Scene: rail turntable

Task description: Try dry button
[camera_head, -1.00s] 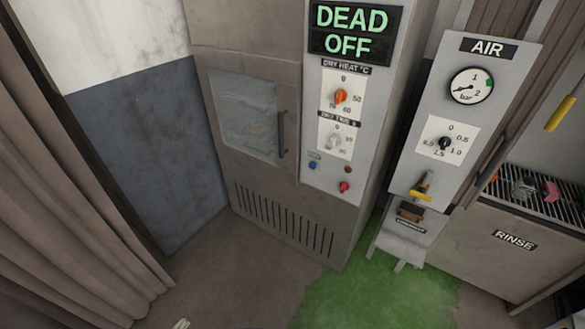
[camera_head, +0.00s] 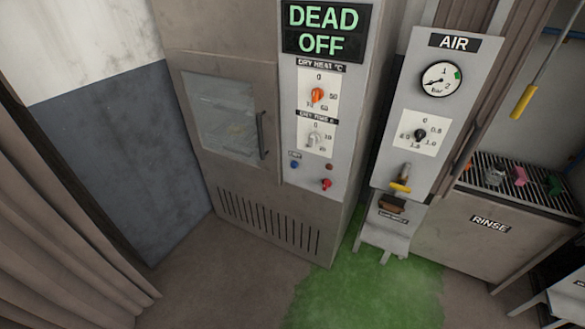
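The drying cabinet (camera_head: 180,130) stands in the middle, its windowed door (camera_head: 222,115) shut, with a dark vertical handle (camera_head: 263,136). Its panel sign (camera_head: 325,30) reads "DEAD" and "OFF" in green. Below are an orange dry heat knob (camera_head: 317,95) and a pale dry time knob (camera_head: 315,139). Under a small label that appears to read "DRY" is a blue button (camera_head: 294,165). A small dark red lamp or button (camera_head: 329,167) and a larger red control (camera_head: 326,184) sit to its right. Neither of my grippers is in view.
An AIR panel (camera_head: 405,165) with a gauge (camera_head: 441,79), knob and yellow-handled valve (camera_head: 400,187) stands right of the cabinet. A RINSE unit (camera_head: 450,230) with small coloured items on its grate is farther right. A curtain (camera_head: 50,200) hangs left. The floor in front is clear, partly green.

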